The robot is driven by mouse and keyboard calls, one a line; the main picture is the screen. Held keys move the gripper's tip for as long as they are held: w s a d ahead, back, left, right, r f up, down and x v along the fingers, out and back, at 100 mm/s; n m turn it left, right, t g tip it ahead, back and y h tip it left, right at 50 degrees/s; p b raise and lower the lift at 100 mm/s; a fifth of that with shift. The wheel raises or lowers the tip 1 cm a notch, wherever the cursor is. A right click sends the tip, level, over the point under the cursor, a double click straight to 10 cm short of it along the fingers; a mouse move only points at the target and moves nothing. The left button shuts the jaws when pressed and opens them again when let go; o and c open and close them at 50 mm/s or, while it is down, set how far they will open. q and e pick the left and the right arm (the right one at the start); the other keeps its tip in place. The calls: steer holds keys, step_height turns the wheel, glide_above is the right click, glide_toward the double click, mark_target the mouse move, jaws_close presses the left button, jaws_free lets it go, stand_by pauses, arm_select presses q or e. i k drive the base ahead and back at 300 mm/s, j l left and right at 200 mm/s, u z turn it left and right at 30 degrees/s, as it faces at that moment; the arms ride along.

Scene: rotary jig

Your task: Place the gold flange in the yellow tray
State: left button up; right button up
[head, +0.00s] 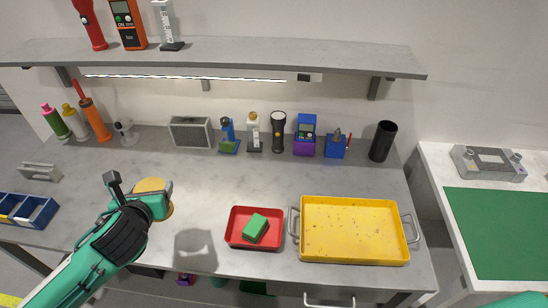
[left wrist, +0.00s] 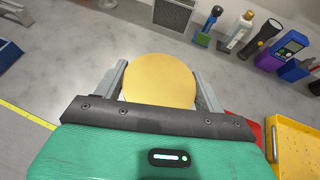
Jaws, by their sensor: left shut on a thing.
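The gold flange (head: 152,186) is a round, flat-topped gold piece held by my left gripper (head: 150,190) above the left part of the bench. In the left wrist view the flange (left wrist: 160,80) sits between the two grey fingers of the left gripper (left wrist: 162,85), which is shut on it. The yellow tray (head: 352,256) has metal handles and stands empty on the bench at the front right, well to the right of the flange. It also shows at the lower right of the left wrist view (left wrist: 299,155). Only a teal piece of my right arm shows; its gripper is out of view.
A red tray (head: 235,239) with a green sponge (head: 255,228) stands left of the yellow tray. Bottles and tools line the back wall, with a black cup (head: 382,141) at the right. A shelf (head: 230,55) overhangs the back. The bench middle is clear.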

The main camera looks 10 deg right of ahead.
mark_target(360, 233)
steer(key=j+z, duration=0.15)
steer(key=z, duration=1.5)
steer(key=k+l, duration=0.05)
steer(key=l, duration=0.05)
